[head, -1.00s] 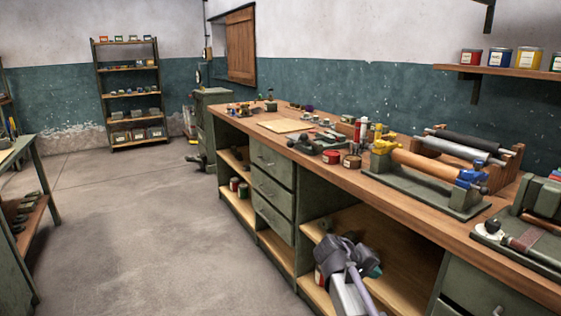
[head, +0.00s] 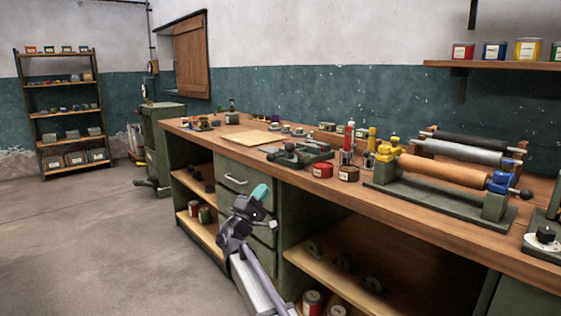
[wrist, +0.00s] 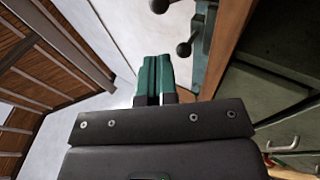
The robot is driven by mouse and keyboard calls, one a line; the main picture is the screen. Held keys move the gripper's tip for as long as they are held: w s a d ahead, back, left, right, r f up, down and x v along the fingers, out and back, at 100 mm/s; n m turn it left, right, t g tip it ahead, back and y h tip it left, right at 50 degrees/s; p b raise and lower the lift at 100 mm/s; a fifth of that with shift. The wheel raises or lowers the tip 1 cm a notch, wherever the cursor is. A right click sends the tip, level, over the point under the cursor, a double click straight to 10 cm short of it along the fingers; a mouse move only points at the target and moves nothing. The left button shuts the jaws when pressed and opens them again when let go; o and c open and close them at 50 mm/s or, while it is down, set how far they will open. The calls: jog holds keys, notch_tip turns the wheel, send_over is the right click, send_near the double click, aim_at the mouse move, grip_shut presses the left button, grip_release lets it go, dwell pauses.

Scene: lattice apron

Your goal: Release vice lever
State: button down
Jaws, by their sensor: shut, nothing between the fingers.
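A low green vice-like fixture (head: 300,153) sits on the bench near its front edge in the head view, with dark knobs on it. In the wrist view a dark ball-ended lever (wrist: 184,48) sticks out from a grey-green part by the wooden bench edge. A second dark ball end (wrist: 159,5) shows at the top edge. I cannot tell for sure which is the vice lever. My gripper (head: 262,190) is in front of the bench drawers, below the fixture. Its teal fingers (wrist: 153,72) are shut together and empty, apart from both ball ends.
The wooden bench top (head: 410,211) holds a roller press (head: 440,170), red and brown tins (head: 322,170) and a board (head: 251,138). Drawers (head: 233,180) and open shelves (head: 350,270) lie beneath. The floor (head: 110,240) left of the bench is clear.

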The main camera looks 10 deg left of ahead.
aim_at(287, 151)
jog(key=p+x, duration=0.7)
jog(key=x, duration=0.6)
jog(key=shift+w+r+p, duration=0.15)
jog(key=shift+p, duration=0.25)
jog(key=shift+w+d+r, duration=0.1)
jog(key=shift+w+d, duration=0.1)
jog(key=shift+w, duration=0.1)
